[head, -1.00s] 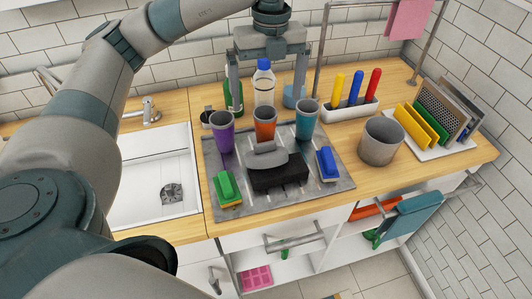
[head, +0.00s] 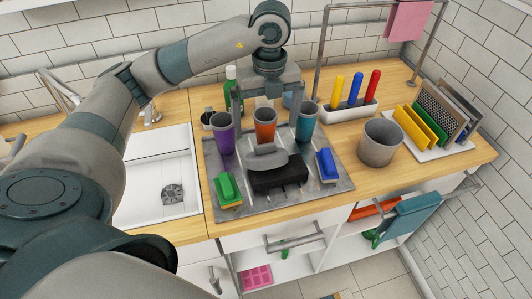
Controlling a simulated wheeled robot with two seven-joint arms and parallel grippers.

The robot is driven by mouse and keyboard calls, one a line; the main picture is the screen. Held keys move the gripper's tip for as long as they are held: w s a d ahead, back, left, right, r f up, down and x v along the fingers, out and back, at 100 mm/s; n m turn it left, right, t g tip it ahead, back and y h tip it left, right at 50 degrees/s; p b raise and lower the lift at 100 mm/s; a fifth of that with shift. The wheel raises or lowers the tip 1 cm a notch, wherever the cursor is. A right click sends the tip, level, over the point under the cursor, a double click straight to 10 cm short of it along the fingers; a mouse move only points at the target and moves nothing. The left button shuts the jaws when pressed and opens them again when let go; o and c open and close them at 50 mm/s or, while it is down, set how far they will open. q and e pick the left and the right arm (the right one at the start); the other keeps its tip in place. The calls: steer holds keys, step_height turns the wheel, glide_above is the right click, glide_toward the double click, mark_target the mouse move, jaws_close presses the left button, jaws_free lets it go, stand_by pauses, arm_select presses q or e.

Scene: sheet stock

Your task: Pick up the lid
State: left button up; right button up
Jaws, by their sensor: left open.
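A black block-like piece with a grey handle-like top (head: 267,158) lies on the grey metal tray (head: 225,200) in the middle of the head view. It is the likeliest lid, but I cannot tell for sure. My left gripper (head: 268,110) is open and points down, its two fingers wide apart. It is behind and above the black piece, over the row of cups, and holds nothing. The orange cup (head: 265,131) shows between its fingers. My right gripper is not in view.
A purple cup (head: 223,137) and a teal cup (head: 306,121) flank the orange one. A green sponge (head: 227,189) and a blue one (head: 327,165) lie on the tray. A grey pot (head: 380,141) stands to the right, the sink (head: 150,185) to the left.

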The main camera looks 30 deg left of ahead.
mark_target(266, 146)
arm_select(q)
steer(key=shift+f+p, duration=0.4)
steer(key=shift+f, duration=1.7)
steer(key=shift+f, duration=0.1)
steer(key=shift+s+f+p, duration=0.1)
steer(key=shift+f+p, duration=0.45)
steer(key=shift+p, duration=0.1)
step_height(266, 146, down, 3)
steer(key=shift+p, duration=0.75)
steer(key=shift+f, duration=0.45)
steer(key=c, duration=0.8)
